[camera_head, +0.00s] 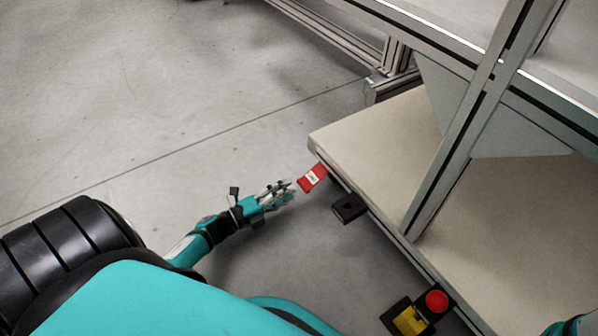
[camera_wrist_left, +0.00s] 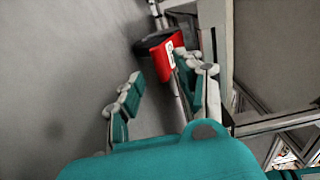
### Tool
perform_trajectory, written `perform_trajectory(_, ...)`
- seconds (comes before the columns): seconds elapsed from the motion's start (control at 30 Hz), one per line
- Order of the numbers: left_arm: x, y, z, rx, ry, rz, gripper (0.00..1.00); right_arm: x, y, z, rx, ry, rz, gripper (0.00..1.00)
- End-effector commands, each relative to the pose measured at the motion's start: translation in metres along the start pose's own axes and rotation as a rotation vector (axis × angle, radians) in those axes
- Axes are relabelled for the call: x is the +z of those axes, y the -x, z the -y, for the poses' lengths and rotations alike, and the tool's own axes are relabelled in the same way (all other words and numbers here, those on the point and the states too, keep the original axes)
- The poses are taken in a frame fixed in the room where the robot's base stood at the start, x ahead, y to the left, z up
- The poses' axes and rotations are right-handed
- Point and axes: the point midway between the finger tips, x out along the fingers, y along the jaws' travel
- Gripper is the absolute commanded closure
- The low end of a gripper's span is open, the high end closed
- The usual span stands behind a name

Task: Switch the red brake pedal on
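The red brake pedal (camera_head: 307,183) has a white label and sits at the edge of the low beige platform. My left gripper (camera_head: 291,188) is just to the left of it, with its fingers pointing at it. In the left wrist view the red pedal (camera_wrist_left: 160,58) lies just beyond the fingertips, with a dark part behind it. The left gripper's fingers (camera_wrist_left: 160,75) are spread apart with nothing between them. I cannot tell whether a fingertip touches the pedal. My right gripper does not show; only a teal piece appears at the lower right corner of the head view.
A black box (camera_head: 348,209) is mounted on the platform edge next to the pedal. Farther along are a red round button (camera_head: 437,300) and a yellow-and-black part (camera_head: 410,320). A metal frame post (camera_head: 470,135) rises from the beige platform (camera_head: 385,135). The grey floor at left is clear.

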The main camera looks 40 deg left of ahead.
Motion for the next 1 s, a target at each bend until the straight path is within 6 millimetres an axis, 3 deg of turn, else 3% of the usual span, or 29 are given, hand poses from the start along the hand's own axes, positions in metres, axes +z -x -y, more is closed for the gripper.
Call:
perform_trajectory(0.1, -0.001, 0.026, -0.001, 0.004, -0.001, 0.0, 0.63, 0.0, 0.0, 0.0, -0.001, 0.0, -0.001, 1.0)
perform_trajectory(0.33, -0.001, 0.054, -0.001, 0.001, -0.001, -0.002, 0.63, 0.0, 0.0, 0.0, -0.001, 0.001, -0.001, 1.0)
perform_trajectory(1.0, -0.001, 0.058, -0.001, 0.001, -0.001, -0.001, 0.63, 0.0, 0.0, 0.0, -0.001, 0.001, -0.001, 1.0)
